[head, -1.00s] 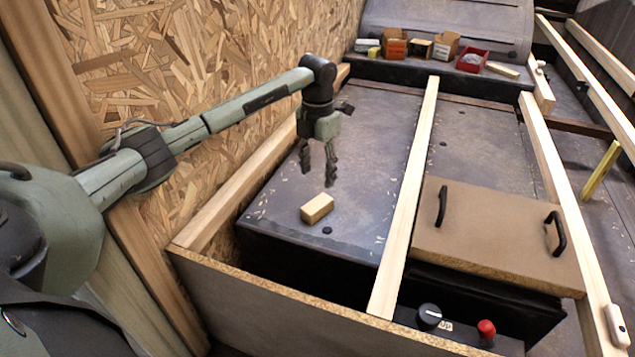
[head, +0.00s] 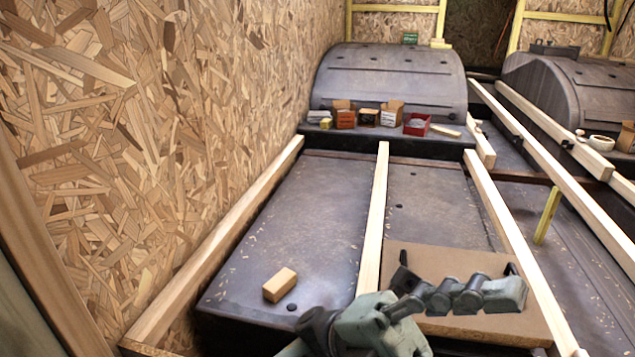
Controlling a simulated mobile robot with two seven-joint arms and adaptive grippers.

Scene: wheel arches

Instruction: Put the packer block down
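The packer block, a small pale wooden block (head: 279,285), lies on the dark metal deck (head: 300,225) in the left bay. It rests between the timber along the chipboard wall and the middle timber, with nothing touching it. Part of one of my arms (head: 375,325) crosses the bottom middle, to the right of the block. I cannot make out gripper fingers on that arm. Neither gripper shows in the head view.
A brown board (head: 470,265) with dark handles lies right of the middle timber (head: 375,220), partly behind my arm. Small boxes (head: 345,115) and a red tray (head: 417,124) stand on the far ledge. The deck beyond the block is clear.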

